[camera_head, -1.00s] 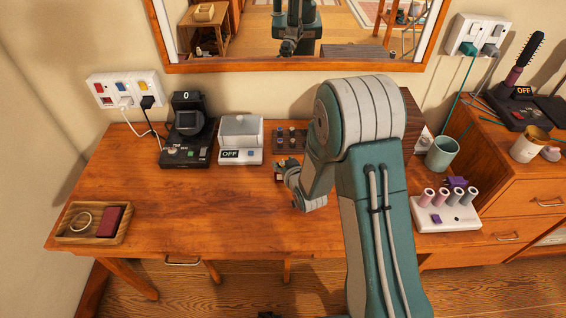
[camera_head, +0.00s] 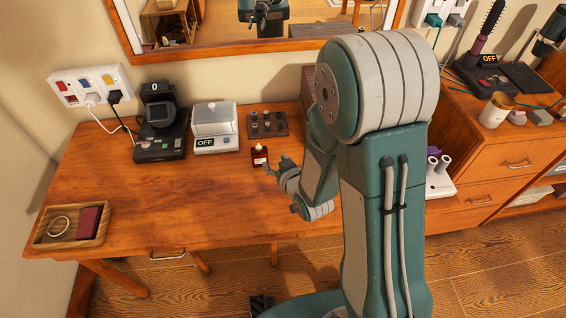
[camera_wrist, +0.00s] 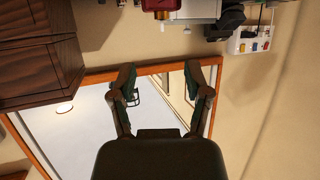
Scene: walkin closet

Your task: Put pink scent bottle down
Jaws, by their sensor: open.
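The small scent bottle (camera_head: 260,155), deep pinkish red with a pale label and dark cap, stands upright on the wooden desk (camera_head: 150,200). In the wrist view, which is upside down, part of the bottle (camera_wrist: 161,5) shows at the top edge, beyond the fingertips and apart from them. My gripper (camera_head: 280,170) is just right of the bottle in the head view, partly hidden by my arm. In the wrist view my gripper (camera_wrist: 163,72) has its two fingers spread with nothing between them.
A wooden tray (camera_head: 42,238) lies at the left corner. The desk's middle is clear. The mirror (camera_head: 125,40) hangs behind.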

